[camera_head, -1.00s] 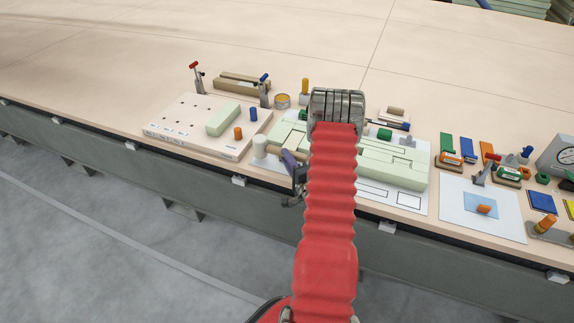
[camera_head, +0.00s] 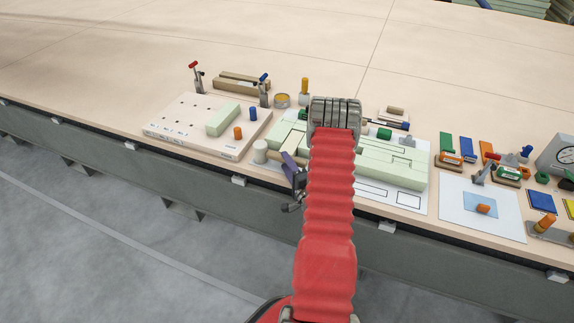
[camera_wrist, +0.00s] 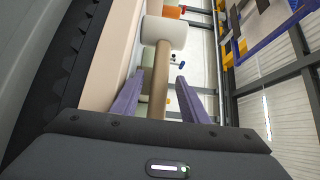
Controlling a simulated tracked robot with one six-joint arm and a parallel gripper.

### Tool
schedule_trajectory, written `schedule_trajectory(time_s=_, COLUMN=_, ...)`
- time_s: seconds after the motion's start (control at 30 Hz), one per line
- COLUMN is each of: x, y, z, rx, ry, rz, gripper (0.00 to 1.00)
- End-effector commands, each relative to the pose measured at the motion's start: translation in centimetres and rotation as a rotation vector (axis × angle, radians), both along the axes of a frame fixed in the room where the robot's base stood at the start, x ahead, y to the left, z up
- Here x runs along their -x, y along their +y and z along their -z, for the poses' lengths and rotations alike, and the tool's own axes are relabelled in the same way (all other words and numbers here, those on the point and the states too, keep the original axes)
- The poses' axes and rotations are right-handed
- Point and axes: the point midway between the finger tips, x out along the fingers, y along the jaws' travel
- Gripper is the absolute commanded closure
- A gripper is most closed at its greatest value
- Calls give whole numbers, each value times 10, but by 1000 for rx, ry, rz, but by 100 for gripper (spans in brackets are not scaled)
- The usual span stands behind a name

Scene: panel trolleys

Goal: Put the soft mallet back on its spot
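The soft mallet has a white cylindrical head (camera_head: 260,152) and a brown handle. In the head view it is near the bench's front edge, between the pegboard and the pale green blocks. In the wrist view its head (camera_wrist: 165,32) is beyond my fingertips, and its handle (camera_wrist: 160,80) runs back between them. My gripper (camera_wrist: 160,90) has purple fingers standing apart, with a gap on each side of the handle. In the head view my gripper (camera_head: 290,166) is partly hidden by my red arm. What lies under the mallet is hard to make out.
A pegboard (camera_head: 185,130) with a green block and pegs is to the left. Pale green blocks (camera_head: 385,160) lie to the right on a white sheet with outlined rectangles (camera_head: 408,201). Upright clamps and small parts stand behind. The bench's far part is clear.

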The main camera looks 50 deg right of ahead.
Motion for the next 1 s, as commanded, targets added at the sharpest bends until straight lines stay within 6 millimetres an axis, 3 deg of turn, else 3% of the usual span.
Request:
schedule_trajectory(time_s=0.37, x=5, y=1, z=-2, rx=0, ry=0, rz=1, gripper=60)
schedule_trajectory(time_s=1.0, x=95, y=43, z=-1, rx=-2, ry=1, rz=3, gripper=60)
